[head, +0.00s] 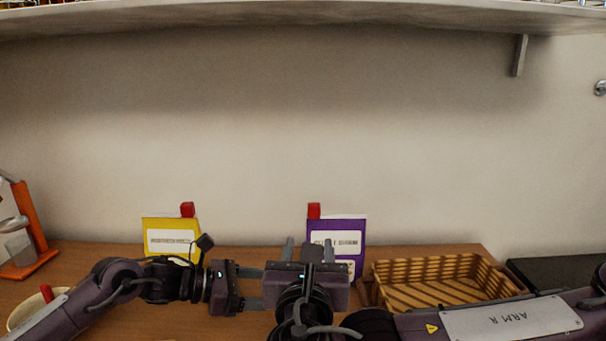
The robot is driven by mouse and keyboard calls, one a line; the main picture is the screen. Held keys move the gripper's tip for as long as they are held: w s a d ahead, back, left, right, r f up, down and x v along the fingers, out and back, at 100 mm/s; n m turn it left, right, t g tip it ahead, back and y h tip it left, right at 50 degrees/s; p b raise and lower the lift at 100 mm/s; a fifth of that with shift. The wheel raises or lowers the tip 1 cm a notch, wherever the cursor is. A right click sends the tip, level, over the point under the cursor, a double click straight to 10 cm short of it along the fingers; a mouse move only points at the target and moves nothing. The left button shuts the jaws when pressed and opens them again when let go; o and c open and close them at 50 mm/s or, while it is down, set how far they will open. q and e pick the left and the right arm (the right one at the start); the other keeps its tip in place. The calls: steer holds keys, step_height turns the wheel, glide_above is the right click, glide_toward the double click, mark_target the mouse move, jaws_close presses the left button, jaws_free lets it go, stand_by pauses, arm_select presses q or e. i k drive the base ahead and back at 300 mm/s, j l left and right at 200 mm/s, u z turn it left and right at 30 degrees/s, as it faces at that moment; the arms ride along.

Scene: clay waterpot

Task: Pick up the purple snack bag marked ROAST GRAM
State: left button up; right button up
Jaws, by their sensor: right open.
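The purple snack bag (346,236) stands upright towards the back of the wooden table, with a white label and a red clip on its top left corner. Its label is partly covered, so only part of the wording shows. My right gripper (309,248) is open and points at the wall, in front of the bag's left part and hiding its lower left. I cannot tell whether it touches the bag. My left gripper (256,288) lies to the left, pointing right, with its fingers apart and nothing seen between them.
A yellow bag (170,227) with a red clip stands left of the purple one. A wicker basket (440,280) sits close on the right, with a dark flat object (560,271) beyond it. An orange stand (30,225) is at far left. A shelf (300,14) hangs overhead.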

mark_target(347, 233)
steer(key=k+j, duration=0.1)
steer(key=k, duration=1.2)
